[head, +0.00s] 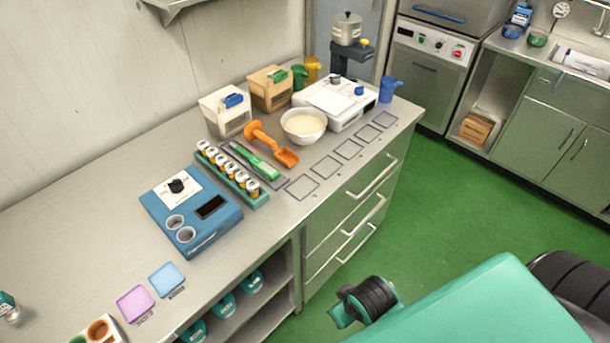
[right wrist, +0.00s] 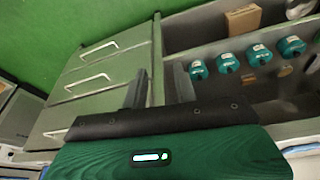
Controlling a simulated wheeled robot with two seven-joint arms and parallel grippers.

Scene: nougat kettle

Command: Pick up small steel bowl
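No bowl in view is plainly a small steel one. A pale round bowl (head: 303,126) with cream-coloured contents stands upright on the counter in the head view, in front of a white scale-like device (head: 338,102). I cannot tell if it is steel. My right gripper (right wrist: 160,84) shows in the right wrist view with its two dark fingers apart and nothing between them. It faces the drawer fronts and open shelf below the counter, away from the bowl. My left gripper is not in view.
On the counter (head: 75,225) stand an orange scoop (head: 284,157), a rack of capped vials (head: 231,174), a blue device (head: 190,211) and two boxes (head: 226,111). Outlined squares (head: 325,167) along the front edge are empty. Green floor lies open.

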